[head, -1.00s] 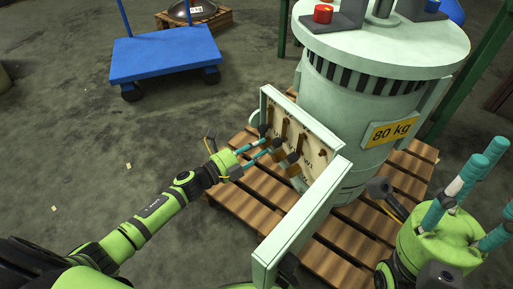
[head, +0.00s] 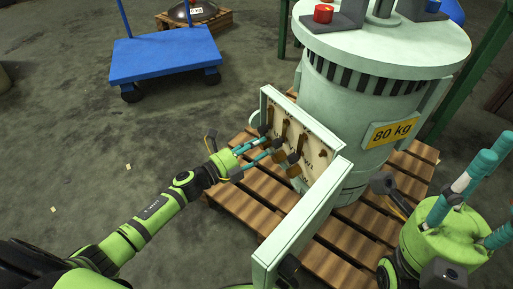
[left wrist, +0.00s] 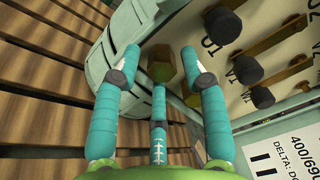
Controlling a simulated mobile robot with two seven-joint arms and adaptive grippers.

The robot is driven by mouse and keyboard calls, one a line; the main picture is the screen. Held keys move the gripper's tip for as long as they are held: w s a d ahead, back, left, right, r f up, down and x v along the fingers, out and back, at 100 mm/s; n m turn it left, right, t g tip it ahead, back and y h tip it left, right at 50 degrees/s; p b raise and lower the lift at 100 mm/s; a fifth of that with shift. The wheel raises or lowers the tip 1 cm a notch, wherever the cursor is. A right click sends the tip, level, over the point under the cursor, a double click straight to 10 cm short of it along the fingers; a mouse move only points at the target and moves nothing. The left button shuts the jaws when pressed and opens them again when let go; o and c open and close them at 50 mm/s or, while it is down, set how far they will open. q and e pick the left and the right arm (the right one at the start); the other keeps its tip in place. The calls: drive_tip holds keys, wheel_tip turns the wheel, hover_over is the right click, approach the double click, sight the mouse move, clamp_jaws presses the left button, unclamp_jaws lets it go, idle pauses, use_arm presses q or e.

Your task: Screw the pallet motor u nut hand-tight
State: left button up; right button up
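The pale green pallet motor (head: 350,108) stands on a wooden pallet, with its open terminal box (head: 309,123) facing left. In the left wrist view, a brass-coloured hex piece (left wrist: 160,64), which looks like the nut, sits near the U1 mark. My left gripper (head: 269,147) is at the terminal box; its teal fingers also show in the left wrist view (left wrist: 161,58). Two fingertips stand apart on either side of the hex piece, with a visible gap on the left. Contact on the right is unclear. My right gripper (head: 485,180) is open and empty, fingers upward.
Dark-capped posts and brass bars (left wrist: 272,40) sit close to the right of the left fingers. The box's raised pale edge (head: 300,222) stands in front. The wooden pallet (head: 235,190) lies below. A blue cart (head: 165,55) stands back left; the floor at left is mostly clear.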

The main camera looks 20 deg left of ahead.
use_arm(q)
drive_tip(key=shift+s, duration=0.15)
drive_tip(key=shift+s+a+f, duration=0.1)
drive_tip(key=shift+s+a, duration=0.1)
drive_tip(key=shift+s, duration=0.1)
drive_tip(key=v, duration=1.1)
